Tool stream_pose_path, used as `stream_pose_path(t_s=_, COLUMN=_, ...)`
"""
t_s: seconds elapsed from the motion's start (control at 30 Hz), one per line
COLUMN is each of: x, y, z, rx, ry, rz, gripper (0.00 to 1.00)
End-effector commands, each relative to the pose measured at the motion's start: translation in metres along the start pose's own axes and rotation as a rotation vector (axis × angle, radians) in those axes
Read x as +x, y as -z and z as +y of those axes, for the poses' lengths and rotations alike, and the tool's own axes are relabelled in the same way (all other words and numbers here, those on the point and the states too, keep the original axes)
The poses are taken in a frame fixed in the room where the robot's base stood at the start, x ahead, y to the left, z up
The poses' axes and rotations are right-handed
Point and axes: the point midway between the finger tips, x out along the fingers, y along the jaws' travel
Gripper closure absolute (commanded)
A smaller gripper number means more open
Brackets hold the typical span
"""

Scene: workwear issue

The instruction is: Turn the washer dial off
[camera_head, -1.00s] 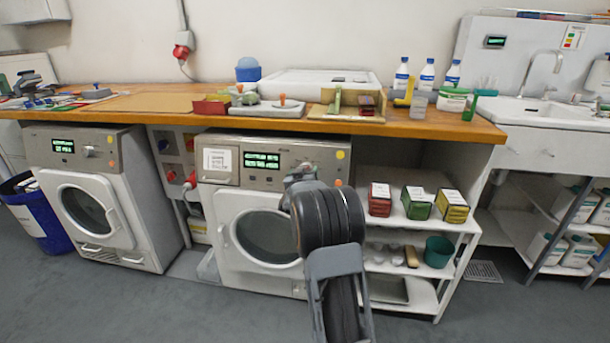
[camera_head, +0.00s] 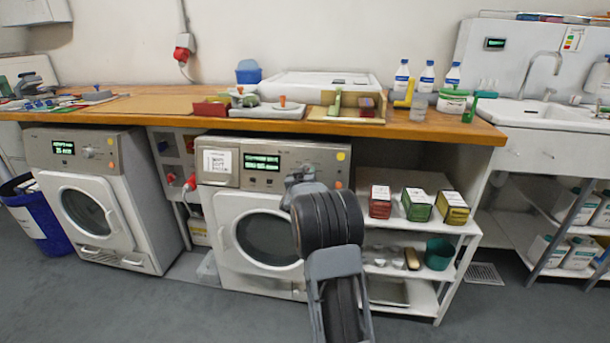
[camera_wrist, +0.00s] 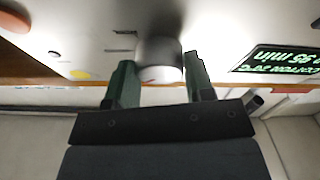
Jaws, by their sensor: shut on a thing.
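The washer (camera_head: 222,262) is the right-hand machine under the wooden counter, with a round door and a lit green display (camera_head: 262,162) on its panel. My gripper (camera_head: 300,176) is at the right part of this panel, and my arm hides the dial in the head view. In the wrist view the grey round dial (camera_wrist: 158,52) sits between the two green-grey fingers of my gripper (camera_wrist: 160,80). The gripper is shut on the dial.
A second machine (camera_head: 140,215) with its own display stands to the left. An open shelf (camera_head: 385,232) with red, green and yellow boxes is right of the washer. The counter (camera_head: 440,127) overhangs the panel closely. Grey floor in front is clear.

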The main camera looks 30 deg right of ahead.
Motion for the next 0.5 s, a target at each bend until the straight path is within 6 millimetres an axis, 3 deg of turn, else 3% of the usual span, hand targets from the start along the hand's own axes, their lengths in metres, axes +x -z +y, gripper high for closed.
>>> stream_pose_path(t_s=0.27, x=0.0000, y=0.0007, z=0.0007, rx=-0.030, ry=0.009, rz=0.002, gripper=0.75)
stream_pose_path(t_s=0.5, x=0.0001, y=0.0012, z=0.0025, rx=-0.166, ry=0.050, rz=0.009, gripper=0.75)
